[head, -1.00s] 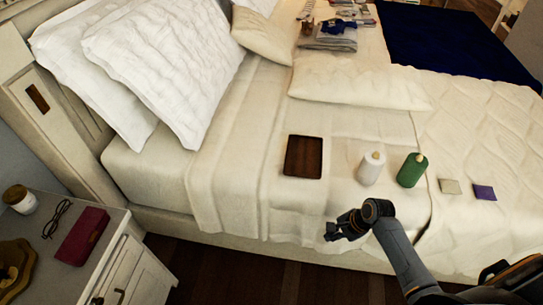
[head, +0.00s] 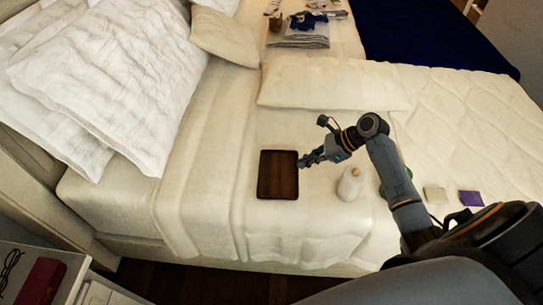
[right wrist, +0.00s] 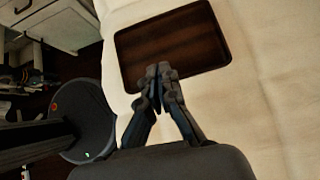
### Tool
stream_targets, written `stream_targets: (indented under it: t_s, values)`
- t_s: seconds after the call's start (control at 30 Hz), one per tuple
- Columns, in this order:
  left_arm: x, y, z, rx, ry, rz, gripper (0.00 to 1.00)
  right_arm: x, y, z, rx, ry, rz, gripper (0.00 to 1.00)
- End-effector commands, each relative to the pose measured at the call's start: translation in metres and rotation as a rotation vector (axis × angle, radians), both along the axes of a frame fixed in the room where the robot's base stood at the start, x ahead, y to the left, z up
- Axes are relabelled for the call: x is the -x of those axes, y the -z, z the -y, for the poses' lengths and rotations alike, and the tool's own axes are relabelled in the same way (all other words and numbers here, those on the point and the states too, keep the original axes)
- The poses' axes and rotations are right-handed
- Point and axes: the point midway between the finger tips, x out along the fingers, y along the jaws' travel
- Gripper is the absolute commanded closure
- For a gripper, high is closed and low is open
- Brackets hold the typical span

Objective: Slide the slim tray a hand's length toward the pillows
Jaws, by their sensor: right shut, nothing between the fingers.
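The slim tray (head: 277,175) is a dark brown, flat rectangle lying on the white bed cover; it also shows in the right wrist view (right wrist: 172,42). My right gripper (head: 303,161) is shut and empty at the tray's right edge in the head view. In the right wrist view its closed fingertips (right wrist: 158,72) overlap the tray's near edge; I cannot tell whether they touch it. The pillows (head: 105,70) are large and white at the bed's head, to the tray's upper left. My left gripper is not in view.
A white bottle (head: 350,184) stands right of the tray, and a green bottle (head: 384,186) is mostly hidden behind my right arm. A beige card (head: 436,196) and purple card (head: 471,198) lie farther right. The cover between tray and pillows is clear.

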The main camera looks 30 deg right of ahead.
Motion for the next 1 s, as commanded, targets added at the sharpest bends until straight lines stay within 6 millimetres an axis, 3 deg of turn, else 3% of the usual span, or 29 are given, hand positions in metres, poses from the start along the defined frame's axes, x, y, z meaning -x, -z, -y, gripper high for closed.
stream_targets:
  t_s: [0.23, 0.47, 0.63, 0.8, 1.0]
  values:
    - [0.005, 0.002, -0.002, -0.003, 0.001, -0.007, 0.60, -0.009, 0.010, -0.010, -0.018, 0.015, -0.007, 1.00]
    - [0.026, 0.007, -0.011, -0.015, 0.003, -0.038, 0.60, -0.027, 0.044, -0.038, -0.019, 0.013, -0.007, 1.00]
    - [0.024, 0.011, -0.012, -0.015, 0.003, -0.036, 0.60, -0.041, 0.069, -0.059, -0.017, 0.013, -0.006, 1.00]
    - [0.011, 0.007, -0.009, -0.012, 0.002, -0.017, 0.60, -0.055, 0.067, -0.080, -0.015, 0.012, -0.004, 1.00]
    - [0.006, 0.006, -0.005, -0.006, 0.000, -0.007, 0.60, -0.063, 0.068, -0.090, -0.014, 0.015, -0.005, 1.00]
